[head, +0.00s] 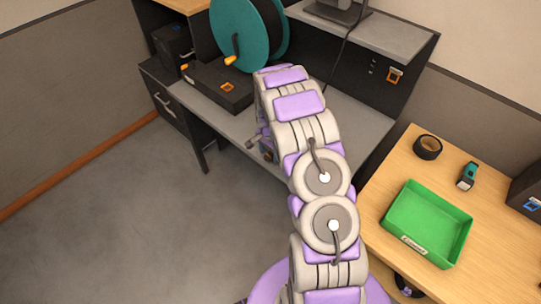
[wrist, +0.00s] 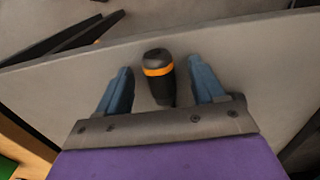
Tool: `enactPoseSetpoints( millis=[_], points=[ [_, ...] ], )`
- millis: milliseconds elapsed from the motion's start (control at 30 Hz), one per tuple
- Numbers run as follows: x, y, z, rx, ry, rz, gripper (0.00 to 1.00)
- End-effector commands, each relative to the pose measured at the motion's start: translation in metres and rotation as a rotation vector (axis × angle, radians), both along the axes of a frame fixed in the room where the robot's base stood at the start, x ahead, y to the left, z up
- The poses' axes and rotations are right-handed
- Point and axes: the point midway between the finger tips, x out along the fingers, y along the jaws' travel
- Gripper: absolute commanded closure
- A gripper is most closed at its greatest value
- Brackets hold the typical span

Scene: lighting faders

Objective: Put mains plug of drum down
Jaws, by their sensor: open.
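The mains plug (wrist: 158,88), black with an orange band, shows in the wrist view over a light grey surface. My gripper (wrist: 158,65) is open, with one blue finger on each side of the plug and a visible gap to both. I cannot tell whether the plug touches the surface. The cable drum (head: 236,32), teal with a dark middle and an orange-tipped handle, stands at the back of the grey desk (head: 340,123) in the head view. My arm hides most of the gripper there, and I cannot make out the plug.
A black box (head: 216,84) with an orange mark lies on the desk beside the drum. A wooden table (head: 390,205) at the right holds a green tray (head: 436,219), a black roll (head: 428,147) and a small teal-and-black item (head: 467,176). The floor at the left is clear.

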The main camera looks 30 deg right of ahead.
Motion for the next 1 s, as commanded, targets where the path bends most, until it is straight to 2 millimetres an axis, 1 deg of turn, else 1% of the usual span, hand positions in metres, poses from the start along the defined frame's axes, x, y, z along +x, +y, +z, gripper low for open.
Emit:
enactPoseSetpoints(
  millis=[33,67,700,733,1000],
  points=[
    [0.0002,0.0001,0.0003,0.000,0.000,0.000,0.33],
    [0.0002,0.0001,0.0003,0.000,0.000,0.000,0.36],
    [0.0004,0.0001,0.0005,-0.001,0.000,0.001,0.97],
    [0.0004,0.0001,0.0005,-0.001,0.000,0.001,0.98],
    [0.0006,0.0001,0.0038,-0.001,-0.001,0.001,0.99]
  ],
)
